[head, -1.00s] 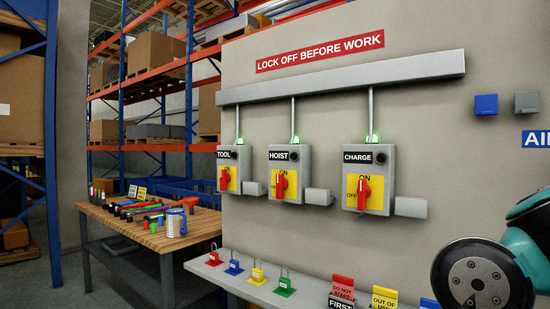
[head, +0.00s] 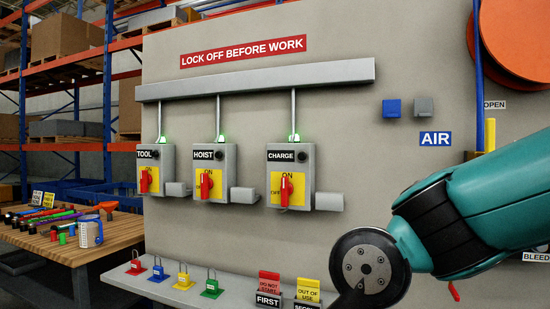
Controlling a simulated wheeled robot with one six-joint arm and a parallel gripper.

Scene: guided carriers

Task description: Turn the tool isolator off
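The tool isolator (head: 155,172) is the leftmost of three grey switch boxes on the wall panel, labelled TOOL. My teal arm reaches in from the right at the lower right. My gripper is not visible in this view.
A shelf below the isolators holds several coloured padlocks (head: 158,270) and tag holders (head: 268,290). A wooden workbench (head: 60,255) with tools and a mug stands at the left. An orange reel (head: 515,40) and an AIR sign (head: 435,138) are at the right.

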